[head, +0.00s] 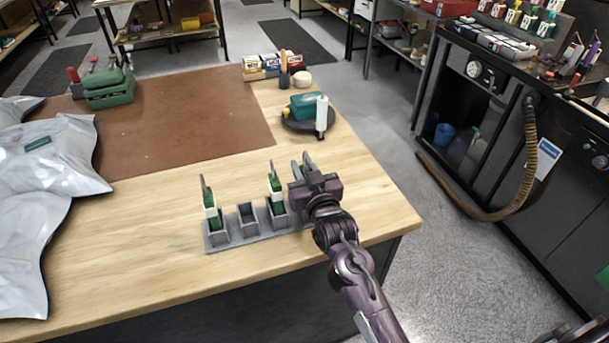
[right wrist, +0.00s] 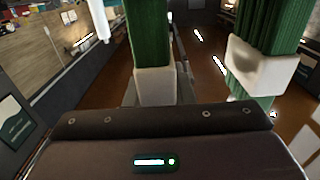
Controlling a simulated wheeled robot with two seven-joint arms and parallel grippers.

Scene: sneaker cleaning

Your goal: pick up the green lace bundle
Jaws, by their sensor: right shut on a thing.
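A grey slotted rack (head: 246,236) stands near the front edge of the wooden table. Green lace bundles with white bands stand upright in it: one at the left end (head: 210,205) and one right of the middle (head: 275,190). One slot between them is empty. My right gripper (head: 304,172) is at the rack's right end, shut on a green lace bundle, which it mostly hides in the head view. In the right wrist view this held bundle (right wrist: 149,38) rises in front of the gripper body, its white band low. Another banded bundle (right wrist: 268,30) is to its right. My left gripper is out of view.
Silvery bags (head: 45,170) lie at the table's left, beside a brown mat (head: 200,120). A green toolbox (head: 108,90) stands at the back left. A round dark tray (head: 300,125) holds a teal item and a white bottle. Wood right of the rack is clear.

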